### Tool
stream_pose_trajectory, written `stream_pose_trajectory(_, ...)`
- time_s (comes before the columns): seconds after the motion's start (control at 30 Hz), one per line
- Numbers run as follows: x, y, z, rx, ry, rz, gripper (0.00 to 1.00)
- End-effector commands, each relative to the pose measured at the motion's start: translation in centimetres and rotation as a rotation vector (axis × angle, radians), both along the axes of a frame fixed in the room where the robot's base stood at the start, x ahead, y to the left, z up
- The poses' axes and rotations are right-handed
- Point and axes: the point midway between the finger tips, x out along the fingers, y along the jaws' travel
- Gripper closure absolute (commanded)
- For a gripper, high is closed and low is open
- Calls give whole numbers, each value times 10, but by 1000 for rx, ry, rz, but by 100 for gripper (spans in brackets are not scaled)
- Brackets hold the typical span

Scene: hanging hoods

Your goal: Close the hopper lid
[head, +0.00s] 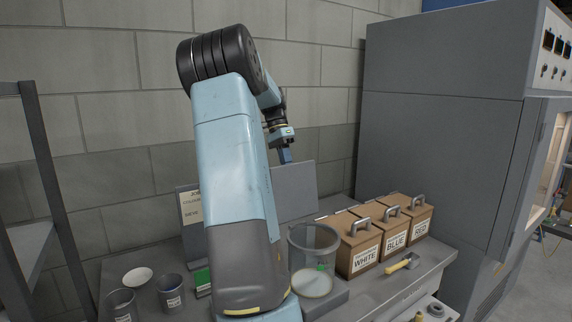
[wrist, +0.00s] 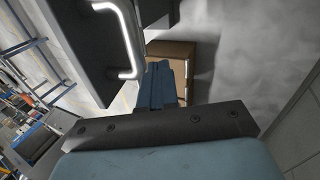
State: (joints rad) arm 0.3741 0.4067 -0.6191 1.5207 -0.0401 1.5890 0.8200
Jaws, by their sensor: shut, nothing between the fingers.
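A flat grey panel (head: 293,192), which looks like the raised hopper lid, stands steeply upright at the back of the bench in the head view. The hopper body is not clearly seen; my arm hides part of the bench there. My gripper (head: 286,156) points down at the panel's top edge; I cannot tell whether it touches. In the wrist view my gripper's blue fingers (wrist: 160,84) are together and empty. A dark grey panel with a pale U-shaped handle (wrist: 130,40) is close to the left of the fingers there.
A clear cylinder (head: 314,246) stands before the panel. Brown boxes marked WHITE (head: 358,250), BLUE and RED with handles stand to its right. A small hammer-like tool (head: 403,263), dark cups (head: 170,289) and a white dish (head: 138,276) are on the bench. A tall grey cabinet (head: 440,130) stands right.

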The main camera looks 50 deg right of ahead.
Motion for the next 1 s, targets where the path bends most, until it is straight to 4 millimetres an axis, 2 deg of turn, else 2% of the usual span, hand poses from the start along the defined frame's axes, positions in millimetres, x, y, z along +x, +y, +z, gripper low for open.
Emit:
stream_pose_trajectory(0.33, -3, 1, 0, 0, 0, 1, 100)
stream_pose_trajectory(0.37, -3, 10, 1, 2, -2, 2, 100)
stream_pose_trajectory(0.47, -2, 4, 1, 0, -3, 3, 100)
stream_pose_trajectory(1.0, -13, 5, 8, -23, -73, 1, 100)
